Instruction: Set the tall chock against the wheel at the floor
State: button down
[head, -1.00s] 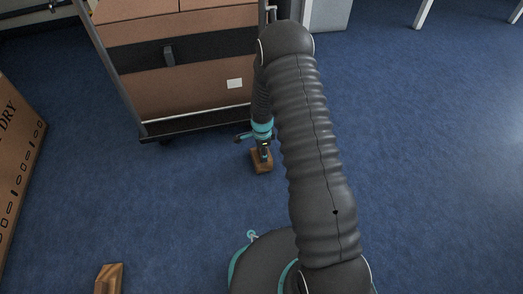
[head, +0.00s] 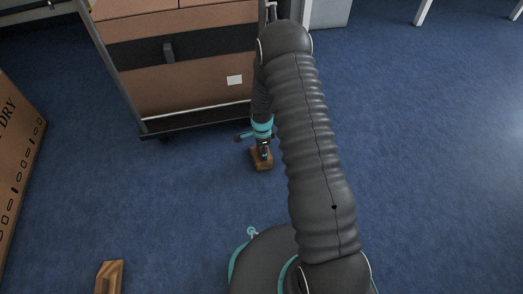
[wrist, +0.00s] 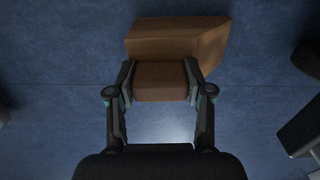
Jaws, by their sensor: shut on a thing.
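My gripper (head: 262,148) is shut on a brown wooden chock (head: 262,162), just in front of the cart's near right corner. In the wrist view its two fingers (wrist: 160,85) clasp the narrower part of the chock (wrist: 175,45), whose wider body with a slanted side lies beyond. I cannot tell whether the chock touches the floor. Any wheel by the near right corner is hidden behind my arm and gripper.
The cart (head: 195,121) carries brown cartons (head: 190,80). A second wooden chock (head: 109,277) lies on the blue floor at the lower left. A large carton (head: 18,140) stands at the left edge. Dark parts (wrist: 302,125) show at the wrist view's right.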

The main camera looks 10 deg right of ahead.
jog(key=shift+f, duration=0.1)
jog(key=shift+c, duration=1.8)
grip_release()
notch_tip(320, 180, up, 12)
